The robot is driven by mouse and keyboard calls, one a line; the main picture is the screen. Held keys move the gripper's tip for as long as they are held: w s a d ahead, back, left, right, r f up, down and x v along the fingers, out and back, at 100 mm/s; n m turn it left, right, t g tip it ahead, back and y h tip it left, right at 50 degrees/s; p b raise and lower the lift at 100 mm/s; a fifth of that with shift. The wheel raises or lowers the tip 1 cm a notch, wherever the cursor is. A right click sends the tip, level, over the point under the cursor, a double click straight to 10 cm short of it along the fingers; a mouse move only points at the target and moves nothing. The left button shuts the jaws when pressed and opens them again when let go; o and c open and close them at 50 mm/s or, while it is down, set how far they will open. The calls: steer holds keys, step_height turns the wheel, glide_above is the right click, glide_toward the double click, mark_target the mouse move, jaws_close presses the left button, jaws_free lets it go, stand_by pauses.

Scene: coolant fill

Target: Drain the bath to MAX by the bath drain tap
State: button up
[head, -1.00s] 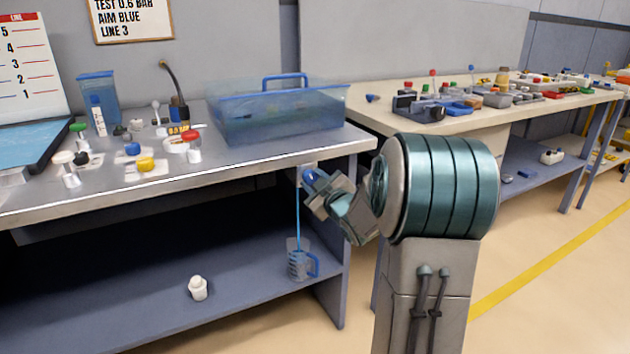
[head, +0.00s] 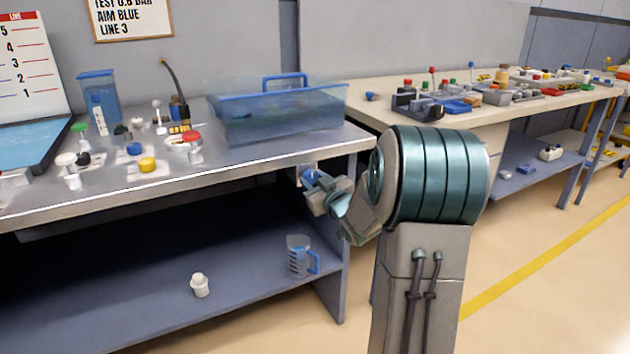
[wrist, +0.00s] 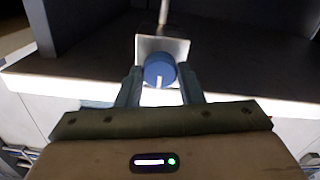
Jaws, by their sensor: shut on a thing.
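The blue bath drain tap (head: 309,176) is on a pale plate under the front edge of the bench, below the bath. In the wrist view the tap's round blue knob (wrist: 160,69) has a white mark that points toward the gripper. My gripper (head: 322,183) is shut on the knob, with a finger on each side of it. The clear blue bath (head: 278,118) stands on the bench top with liquid in it; I cannot read its MAX mark. A jug with a blue handle (head: 300,254) stands on the lower shelf under the tap. No stream shows now.
Several small valves and caps (head: 147,164) stand on the left bench. A white fitting (head: 200,285) stands on the lower shelf. A second bench with many parts (head: 470,98) is at the right. A bench leg (head: 333,285) is close to my arm.

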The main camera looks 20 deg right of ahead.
steer(key=o, duration=1)
steer(key=s+p, duration=0.1)
steer(key=s, duration=1.2)
steer(key=shift+s+d+p, duration=0.25)
steer(key=shift+s+p, duration=0.15)
